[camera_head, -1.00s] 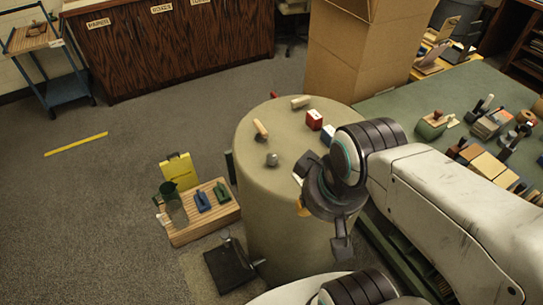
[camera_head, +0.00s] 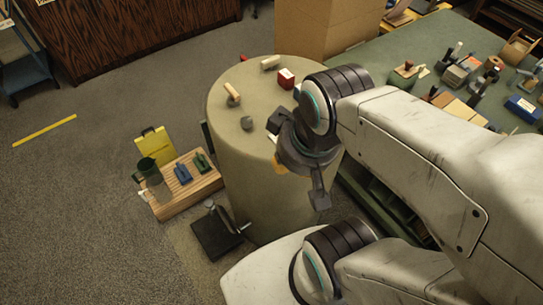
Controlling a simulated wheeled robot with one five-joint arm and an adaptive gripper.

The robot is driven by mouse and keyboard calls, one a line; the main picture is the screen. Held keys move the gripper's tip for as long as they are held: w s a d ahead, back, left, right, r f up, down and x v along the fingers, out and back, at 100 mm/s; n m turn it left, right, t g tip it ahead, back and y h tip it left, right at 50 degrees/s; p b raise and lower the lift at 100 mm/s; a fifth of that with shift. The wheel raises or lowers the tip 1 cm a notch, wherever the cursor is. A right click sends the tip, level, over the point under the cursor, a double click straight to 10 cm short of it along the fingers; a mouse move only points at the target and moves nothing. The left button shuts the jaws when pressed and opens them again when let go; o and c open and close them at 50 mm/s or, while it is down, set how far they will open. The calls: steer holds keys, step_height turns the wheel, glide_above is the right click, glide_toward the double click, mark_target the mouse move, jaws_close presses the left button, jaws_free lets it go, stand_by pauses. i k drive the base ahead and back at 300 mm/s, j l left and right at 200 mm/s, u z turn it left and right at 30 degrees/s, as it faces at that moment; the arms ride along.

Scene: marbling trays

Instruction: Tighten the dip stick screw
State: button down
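I cannot pick out a dip stick or its screw for certain. A small grey knob-like piece (camera_head: 247,123) stands on the round drum-shaped table (camera_head: 228,100). My gripper (camera_head: 296,160) hangs over the right side of this table, right of and below the grey piece in the picture. Its two dark fingers are spread wide apart, and I see nothing clamped in it. A small orange-yellow piece (camera_head: 279,164) shows by the gripper; I cannot tell what it belongs to. My arm hides the right part of the table top.
A wood-handled tool (camera_head: 232,94), a cream roller-like piece (camera_head: 270,62) and a red box (camera_head: 286,79) share the drum top. A wooden crate (camera_head: 190,204) and a black stand (camera_head: 216,234) are on the floor at left. A crowded green table (camera_head: 390,62) lies right. Left floor is open.

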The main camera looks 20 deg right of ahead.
mark_target(247, 123)
steer(key=i+j+u, duration=0.15)
steer(key=j+u, duration=0.2)
steer(key=i+j+u, duration=0.2)
steer(key=j+u, duration=0.15)
steer(key=i+j+u, duration=0.25)
steer(key=j+u, duration=0.15)
steer(key=i+j+u, duration=0.35)
steer(key=k+l, duration=0.05)
steer(key=k, duration=0.05)
